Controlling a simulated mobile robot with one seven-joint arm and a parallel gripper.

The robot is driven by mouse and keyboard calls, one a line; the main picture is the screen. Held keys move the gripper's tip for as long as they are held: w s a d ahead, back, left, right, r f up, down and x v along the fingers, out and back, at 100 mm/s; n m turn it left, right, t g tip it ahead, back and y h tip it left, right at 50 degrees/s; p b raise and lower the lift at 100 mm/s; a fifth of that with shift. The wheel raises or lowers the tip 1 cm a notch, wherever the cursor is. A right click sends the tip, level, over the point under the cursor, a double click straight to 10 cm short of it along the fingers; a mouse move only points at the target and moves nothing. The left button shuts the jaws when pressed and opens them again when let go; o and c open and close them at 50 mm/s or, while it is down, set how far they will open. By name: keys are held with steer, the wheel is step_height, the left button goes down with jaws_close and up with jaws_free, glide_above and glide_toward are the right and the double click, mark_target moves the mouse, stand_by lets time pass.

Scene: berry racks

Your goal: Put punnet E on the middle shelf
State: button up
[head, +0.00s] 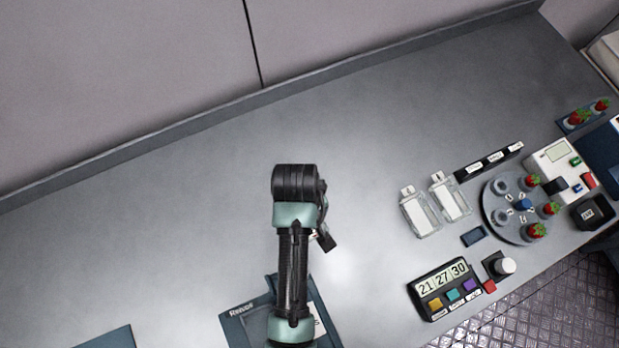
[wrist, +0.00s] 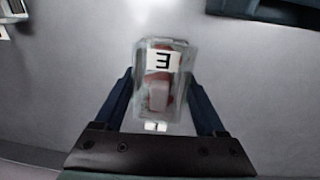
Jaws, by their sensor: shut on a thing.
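Punnet E (wrist: 176,88) is a clear box with a white label marked E, seen upside down in the wrist view. Something reddish shows inside it. My gripper (wrist: 163,95) is shut on it, with one dark finger on each side. The middle shelf is not recognisable in either view.
Two clear empty-looking punnets (head: 420,214) stand right of my arm. A round carousel (head: 512,232) with strawberries, a timer (head: 443,290) and a scale (head: 560,170) are farther right. A blue tray marked Recode or similar (head: 243,328) lies below my arm. The middle counter (head: 200,210) is clear.

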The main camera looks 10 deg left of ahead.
steer(key=shift+f, duration=1.9)
steer(key=shift+f, duration=0.15)
steer(key=o, duration=1.4)
